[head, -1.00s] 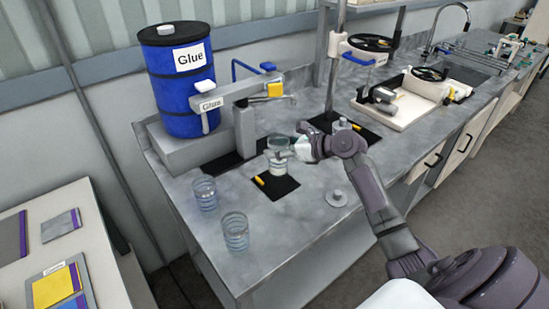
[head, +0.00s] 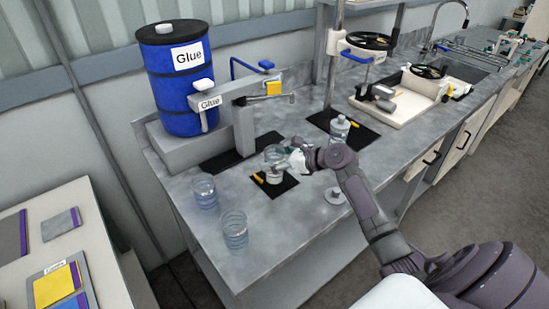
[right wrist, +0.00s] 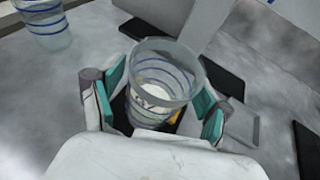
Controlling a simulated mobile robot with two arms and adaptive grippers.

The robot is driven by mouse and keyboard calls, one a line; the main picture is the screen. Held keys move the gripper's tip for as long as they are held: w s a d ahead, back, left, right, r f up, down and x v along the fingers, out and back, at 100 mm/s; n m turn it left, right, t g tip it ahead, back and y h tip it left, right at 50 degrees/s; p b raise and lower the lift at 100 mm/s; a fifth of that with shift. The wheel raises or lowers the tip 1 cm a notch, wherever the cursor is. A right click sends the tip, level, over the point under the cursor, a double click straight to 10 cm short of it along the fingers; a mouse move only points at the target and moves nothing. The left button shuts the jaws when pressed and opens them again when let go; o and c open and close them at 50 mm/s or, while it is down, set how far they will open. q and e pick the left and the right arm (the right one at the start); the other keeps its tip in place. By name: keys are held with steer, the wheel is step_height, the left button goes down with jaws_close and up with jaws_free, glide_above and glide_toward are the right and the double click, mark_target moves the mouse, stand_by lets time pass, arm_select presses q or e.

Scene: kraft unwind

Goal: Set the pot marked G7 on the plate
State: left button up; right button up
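A clear glass pot (head: 274,178) with blue rings stands over a dark square pad (head: 290,184) that looks like the plate, on the grey bench. My left gripper is out of view.
Two similar ringed pots (head: 204,192) (head: 234,230) stand at the bench's front left. The glue dispenser (head: 243,125) and blue drum (head: 182,85) stand behind. A round metal piece (head: 335,196) and a bottle (head: 340,130) are to the right.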

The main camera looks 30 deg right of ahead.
steer(key=shift+r, duration=0.15)
steer(key=b+v, duration=0.1)
steer(key=v, duration=1.1)
stand_by(0.4)
